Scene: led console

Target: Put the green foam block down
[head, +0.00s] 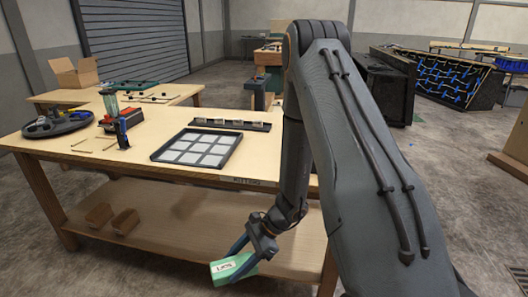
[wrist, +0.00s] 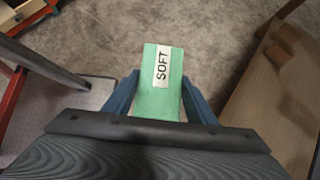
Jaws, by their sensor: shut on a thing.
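The green foam block (head: 232,268) has a white label; in the wrist view the block (wrist: 160,85) reads "SOFT" on it. My gripper (head: 247,252) is shut on the block, with a blue finger on each side of it in the wrist view (wrist: 160,100). The block is held in front of the workbench (head: 85,157), lower than its top. In the wrist view bare concrete floor shows beyond the block. The exact height above the floor cannot be told.
On the bench are a black tray with pale square pads (head: 198,148), a rail with small blocks (head: 229,124), a red device (head: 122,119) and a dark round tray (head: 57,124). The lower shelf (head: 170,212) holds two brown blocks (head: 112,218) at left; its middle is bare.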

